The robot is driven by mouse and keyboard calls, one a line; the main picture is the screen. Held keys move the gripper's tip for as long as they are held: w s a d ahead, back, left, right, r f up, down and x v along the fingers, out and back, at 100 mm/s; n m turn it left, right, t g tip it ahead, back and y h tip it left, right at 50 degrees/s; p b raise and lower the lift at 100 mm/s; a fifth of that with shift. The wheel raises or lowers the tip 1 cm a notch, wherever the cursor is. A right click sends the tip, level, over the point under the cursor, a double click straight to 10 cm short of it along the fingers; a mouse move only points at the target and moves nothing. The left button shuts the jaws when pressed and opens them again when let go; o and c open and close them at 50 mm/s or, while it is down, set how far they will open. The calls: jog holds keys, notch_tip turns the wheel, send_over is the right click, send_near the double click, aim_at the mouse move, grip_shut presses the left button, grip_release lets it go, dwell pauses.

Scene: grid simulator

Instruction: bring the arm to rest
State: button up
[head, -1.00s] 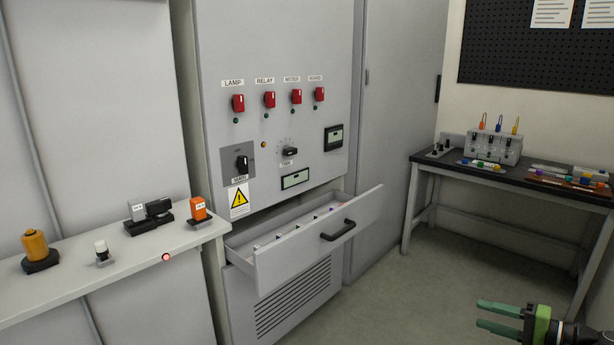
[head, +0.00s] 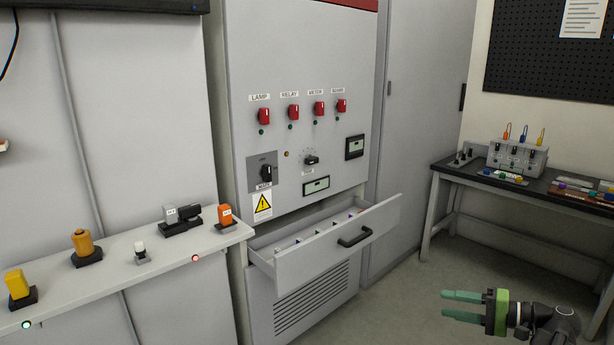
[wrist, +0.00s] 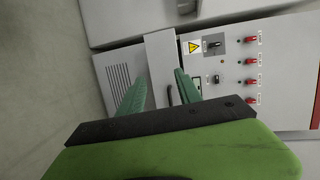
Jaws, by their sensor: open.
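My gripper (head: 462,306) is at the lower right of the head view, with its green fingers apart and nothing between them. It is held over the floor, in front of and to the right of the open drawer (head: 335,250). In the wrist view my gripper (wrist: 160,90) points toward the grey cabinet. The drawer handle (wrist: 170,95) shows between the fingers in that view, some distance away. My arm shows only in part at the lower right of the head view.
The cabinet (head: 300,60) has red switches, and its open drawer juts out. A shelf (head: 120,285) on the left holds several parts. A dark-topped bench (head: 470,174) with a terminal box (head: 517,158) stands at the right. The floor (head: 400,310) between is clear.

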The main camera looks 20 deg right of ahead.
jog(key=w+a+r+n+g+y+p, duration=0.2)
jog(key=w+a+r+n+g+p, duration=0.15)
jog(key=w+a+p, duration=0.6)
jog(key=w+a+r+n+g+y+p, duration=0.2)
jog(key=w+a+r+g, duration=0.3)
jog(key=a, duration=1)
jog(key=a+n+g+h+p, duration=0.7)
jog(key=a+p, duration=0.7)
jog(key=a, duration=1.3)
jog(key=w+d+f+m+t+h, duration=0.1)
jog(key=w+d+t+h, duration=0.1)
jog(key=d+h, duration=0.3)
jog(key=d+b, duration=0.1)
jog(key=d, duration=0.1)
jog(key=shift+d+f, duration=0.3)
jog(key=shift+f, duration=0.05)
jog(key=shift+d+t, duration=0.1)
jog(key=shift+t, duration=0.15)
